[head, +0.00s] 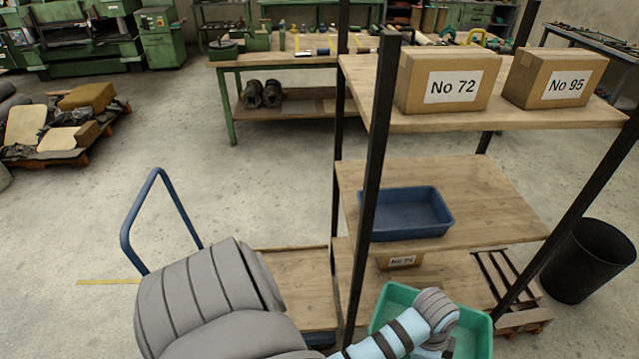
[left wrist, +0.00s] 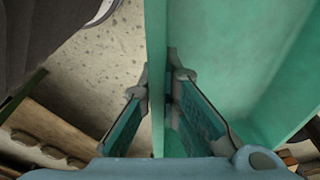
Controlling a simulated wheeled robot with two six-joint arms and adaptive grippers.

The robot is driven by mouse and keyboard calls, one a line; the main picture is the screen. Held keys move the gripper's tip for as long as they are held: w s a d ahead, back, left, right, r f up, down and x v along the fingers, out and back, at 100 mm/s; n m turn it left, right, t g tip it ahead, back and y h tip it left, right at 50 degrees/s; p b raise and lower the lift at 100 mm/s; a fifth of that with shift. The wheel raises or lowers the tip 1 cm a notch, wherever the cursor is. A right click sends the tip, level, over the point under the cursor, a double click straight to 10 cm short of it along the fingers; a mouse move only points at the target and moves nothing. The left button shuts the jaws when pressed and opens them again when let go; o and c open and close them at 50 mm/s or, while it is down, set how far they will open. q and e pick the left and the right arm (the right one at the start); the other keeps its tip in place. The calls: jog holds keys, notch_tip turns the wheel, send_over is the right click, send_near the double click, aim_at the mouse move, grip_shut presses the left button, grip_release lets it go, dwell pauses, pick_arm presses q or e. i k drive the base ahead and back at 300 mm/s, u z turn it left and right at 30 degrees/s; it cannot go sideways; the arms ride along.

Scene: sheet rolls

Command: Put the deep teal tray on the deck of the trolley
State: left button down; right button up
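The deep teal tray (head: 482,338) is at the bottom of the head view, in front of the rack's lower part and right of the trolley. My light blue left arm crosses over it. In the left wrist view, the tray's wall (left wrist: 157,50) runs between the two fingers of my left gripper (left wrist: 160,88), which appear closed on it. The tray's inside (left wrist: 225,50) shows on the right. Whether the tray rests on something cannot be told. The trolley's wooden deck (head: 298,278) lies left of the rack, partly hidden by my grey arm. My right gripper is out of view.
The trolley has a blue handle (head: 160,195). A black rack post (head: 372,180) stands between deck and tray. The rack holds a blue tray (head: 410,215) and boxes No 72 (head: 415,85) and No 95 (head: 525,80). A black bin (head: 588,262) stands right. The deck's visible part is bare.

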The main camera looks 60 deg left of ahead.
aim_at(292, 294)
jog(key=u, duration=1.6)
jog(key=i, duration=1)
